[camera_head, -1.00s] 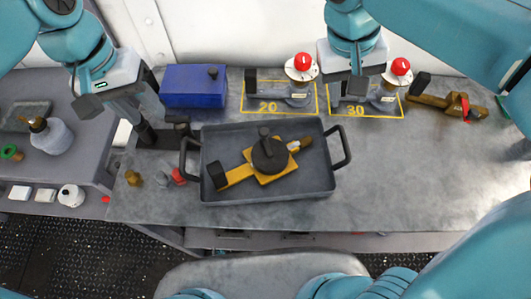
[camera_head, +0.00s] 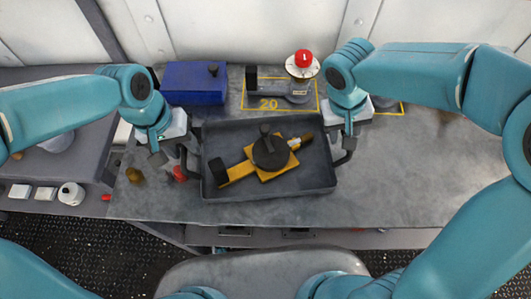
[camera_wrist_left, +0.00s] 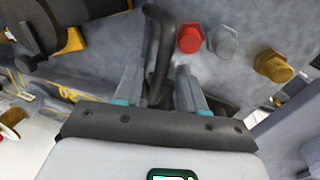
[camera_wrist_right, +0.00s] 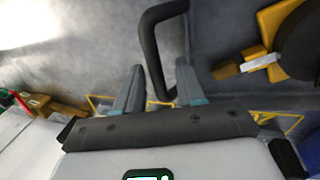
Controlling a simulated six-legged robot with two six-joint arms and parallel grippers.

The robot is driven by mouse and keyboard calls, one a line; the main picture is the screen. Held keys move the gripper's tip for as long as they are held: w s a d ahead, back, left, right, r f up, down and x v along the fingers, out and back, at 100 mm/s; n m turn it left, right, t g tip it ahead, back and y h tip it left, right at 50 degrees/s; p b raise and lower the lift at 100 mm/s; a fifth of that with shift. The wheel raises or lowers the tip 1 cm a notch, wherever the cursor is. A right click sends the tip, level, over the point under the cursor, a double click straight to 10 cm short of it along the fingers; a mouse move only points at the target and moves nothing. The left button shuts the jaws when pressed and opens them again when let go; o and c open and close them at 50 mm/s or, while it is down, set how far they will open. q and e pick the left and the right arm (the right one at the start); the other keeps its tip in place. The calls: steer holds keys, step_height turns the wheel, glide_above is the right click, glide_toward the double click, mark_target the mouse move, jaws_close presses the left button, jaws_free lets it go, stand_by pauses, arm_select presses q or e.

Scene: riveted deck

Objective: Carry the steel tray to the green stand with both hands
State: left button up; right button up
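The dark steel tray (camera_head: 316,180) lies on the grey bench with a looped handle at each end. It holds a yellow tool with a round black top (camera_head: 270,152). My left gripper (camera_head: 163,150) is at the left handle; in the left wrist view the open fingers stand on either side of that handle (camera_wrist_left: 160,50), with gaps showing. My right gripper (camera_head: 348,140) is at the right handle; in the right wrist view its open fingers straddle that handle (camera_wrist_right: 150,45). The green stand is not in view.
A blue box (camera_head: 195,82) and a red-knobbed device (camera_head: 302,66) in the yellow "20" outline stand behind the tray. Red (camera_wrist_left: 190,39), grey (camera_wrist_left: 222,42) and brass (camera_wrist_left: 273,66) bolts lie near the left handle.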

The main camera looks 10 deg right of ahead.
arm_select(q)
steer(key=shift+s+d+f, duration=0.1)
steer(key=shift+f, duration=0.15)
arm_select(e)
steer(key=shift+s+d+f, duration=0.1)
steer(key=shift+f, duration=0.15)
arm_select(q)
steer(key=shift+s+d, duration=0.1)
steer(key=shift+s, duration=0.1)
arm_select(e)
steer(key=shift+s+d+f, duration=0.1)
steer(key=shift+s, duration=0.1)
arm_select(q)
steer(key=shift+w+f, duration=0.15)
steer(key=shift+w, duration=0.05)
arm_select(e)
steer(key=shift+w, duration=0.2)
arm_select(q)
steer(key=shift+s, duration=0.1)
jaws_close()
arm_select(e)
steer(key=shift+s, duration=0.1)
jaws_close()
